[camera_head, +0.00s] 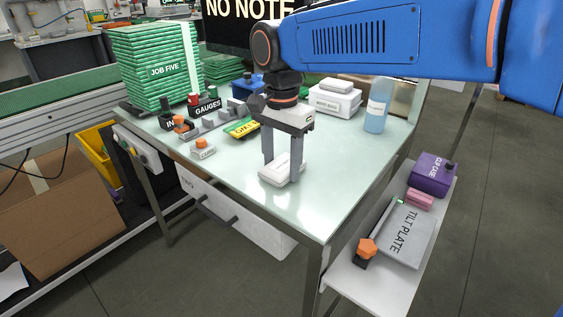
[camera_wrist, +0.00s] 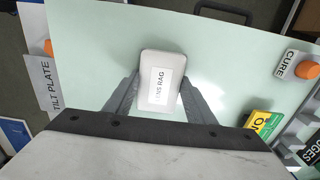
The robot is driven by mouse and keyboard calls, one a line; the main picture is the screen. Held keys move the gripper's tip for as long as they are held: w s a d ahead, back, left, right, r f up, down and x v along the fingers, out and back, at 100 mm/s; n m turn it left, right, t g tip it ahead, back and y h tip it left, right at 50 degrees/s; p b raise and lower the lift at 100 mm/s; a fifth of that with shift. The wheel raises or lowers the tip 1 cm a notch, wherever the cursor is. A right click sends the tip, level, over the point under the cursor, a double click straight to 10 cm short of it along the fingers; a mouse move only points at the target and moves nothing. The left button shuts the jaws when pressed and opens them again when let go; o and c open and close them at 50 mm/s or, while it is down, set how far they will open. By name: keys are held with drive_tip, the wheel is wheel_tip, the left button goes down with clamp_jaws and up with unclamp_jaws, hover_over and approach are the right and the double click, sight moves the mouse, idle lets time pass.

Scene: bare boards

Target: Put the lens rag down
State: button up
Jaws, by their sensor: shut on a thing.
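The lens rag is a white, flat, rounded block with a printed label. It is between the fingers of my gripper (camera_head: 283,162) in the head view, low over the pale green glass tabletop (camera_head: 300,205). The lens rag (camera_head: 279,174) looks at or very near the tabletop; I cannot tell whether it touches. In the wrist view, the lens rag (camera_wrist: 160,80) shows its "LENS RAG" label between the two grey fingers (camera_wrist: 162,100). My gripper is shut on it, pointing straight down.
Left of my gripper are a yellow-green box (camera_head: 241,128), a "CURE" block (camera_head: 202,149) and a "GAUGES" block (camera_head: 206,107). Behind are a white box (camera_head: 334,102) and a blue bottle (camera_head: 377,106). A lower side shelf holds the tilt plate (camera_head: 402,235) and purple clip case (camera_head: 432,174). The front tabletop is clear.

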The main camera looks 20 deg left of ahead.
sight(282, 165)
drive_tip(key=o, duration=1.2)
drive_tip(key=shift+f, duration=0.1)
wheel_tip(282, 165, up, 12)
